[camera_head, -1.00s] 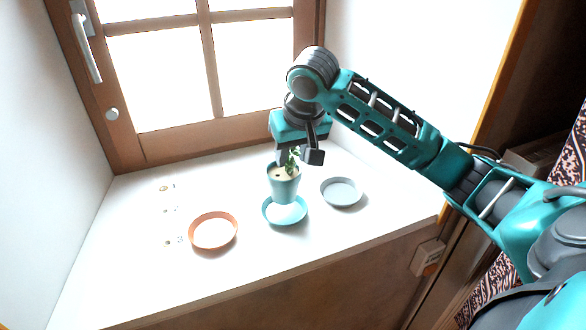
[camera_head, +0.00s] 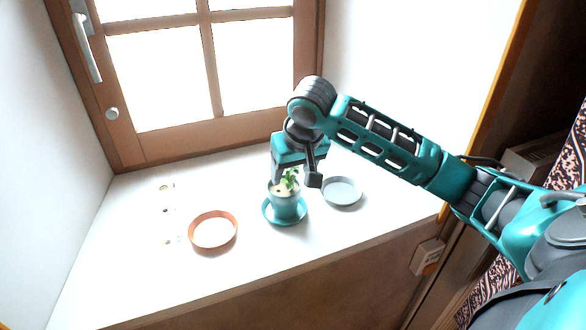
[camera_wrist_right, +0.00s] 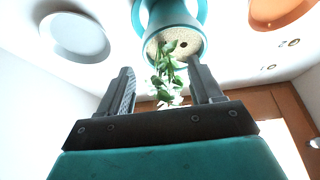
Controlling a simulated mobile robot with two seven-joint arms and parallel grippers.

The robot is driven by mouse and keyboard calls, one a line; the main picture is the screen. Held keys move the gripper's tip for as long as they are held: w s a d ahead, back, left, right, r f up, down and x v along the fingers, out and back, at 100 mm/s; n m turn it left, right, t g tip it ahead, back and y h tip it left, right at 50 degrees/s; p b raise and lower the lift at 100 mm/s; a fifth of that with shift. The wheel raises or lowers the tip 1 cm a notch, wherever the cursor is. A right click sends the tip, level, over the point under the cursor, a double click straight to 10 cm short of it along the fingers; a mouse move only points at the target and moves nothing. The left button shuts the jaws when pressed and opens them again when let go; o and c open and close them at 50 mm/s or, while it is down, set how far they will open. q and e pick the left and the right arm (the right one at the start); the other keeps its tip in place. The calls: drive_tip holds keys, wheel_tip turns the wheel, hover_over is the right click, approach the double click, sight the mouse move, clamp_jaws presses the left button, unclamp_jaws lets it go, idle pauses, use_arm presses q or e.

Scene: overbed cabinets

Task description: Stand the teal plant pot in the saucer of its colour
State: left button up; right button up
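The teal plant pot (camera_head: 285,206), with a small green plant, stands upright within the teal saucer (camera_head: 269,216) on the white sill. The pot (camera_wrist_right: 168,15) also shows in the wrist view, with the saucer rim behind it. My right gripper (camera_head: 296,180) is just above the pot. Its fingers (camera_wrist_right: 161,72) are spread to either side of the leaves at the pot's rim. A small gap shows between one fingertip and the rim, so it looks open. The pot's far side is hidden. My left gripper is out of view.
A terracotta saucer (camera_head: 213,248) lies left of the teal one, and a grey saucer (camera_head: 341,191) lies close on its right. The window frame (camera_head: 140,147) rises behind, and a white wall (camera_head: 410,70) bounds the right. The sill's front left is clear.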

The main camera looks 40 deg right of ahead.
drive_tip(key=v, duration=1.2)
drive_tip(key=shift+r, duration=0.15)
drive_tip(key=shift+a, duration=0.1)
